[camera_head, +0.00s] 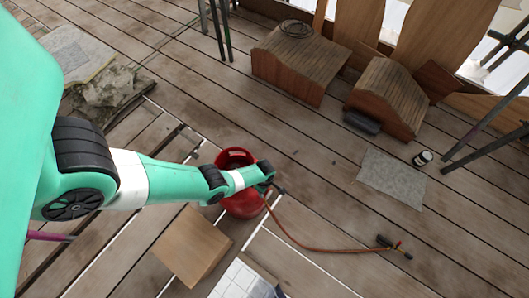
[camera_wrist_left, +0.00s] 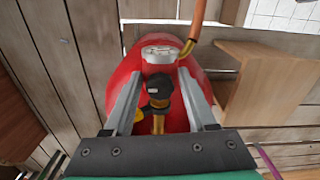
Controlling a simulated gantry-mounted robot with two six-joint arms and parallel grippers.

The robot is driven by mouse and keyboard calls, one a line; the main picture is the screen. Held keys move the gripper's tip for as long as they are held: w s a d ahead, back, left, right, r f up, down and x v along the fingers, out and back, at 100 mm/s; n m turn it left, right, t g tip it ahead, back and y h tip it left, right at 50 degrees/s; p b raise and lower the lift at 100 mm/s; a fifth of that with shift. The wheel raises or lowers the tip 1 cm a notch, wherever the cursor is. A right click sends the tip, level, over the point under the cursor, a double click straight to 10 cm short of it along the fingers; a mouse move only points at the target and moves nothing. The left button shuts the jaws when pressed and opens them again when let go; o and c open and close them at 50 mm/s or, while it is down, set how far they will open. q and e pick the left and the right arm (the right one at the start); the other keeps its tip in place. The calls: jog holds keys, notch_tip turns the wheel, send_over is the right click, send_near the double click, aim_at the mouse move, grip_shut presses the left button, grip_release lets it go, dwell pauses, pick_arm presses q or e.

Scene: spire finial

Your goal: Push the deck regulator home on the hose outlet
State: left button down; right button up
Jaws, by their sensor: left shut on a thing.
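My left gripper (camera_head: 271,184) is over the red cylinder (camera_head: 243,203) in the head view. A black knob and brass valve stem (camera_wrist_left: 157,105) show between the fingers, in front of the red cylinder. The joint between regulator and outlet is hidden. My right gripper is not in view.
The hose runs right across the deck to a torch (camera_head: 393,244). A wooden box (camera_head: 190,246) stands at the lower left of the cylinder. A grey sheet (camera_head: 392,179) and small jar (camera_head: 422,158) lie right; two wooden roof pieces (camera_head: 297,62) stand behind.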

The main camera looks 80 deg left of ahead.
pick_arm(q)
jog(key=shift+s+a, duration=0.35)
jog(key=shift+a, duration=0.05)
jog(key=shift+c, duration=0.6)
grip_release()
notch_tip(320, 180, up, 12)
jog(key=p, duration=1.1)
jog(key=shift+f+p, duration=0.2)
jog(key=shift+p, duration=0.2)
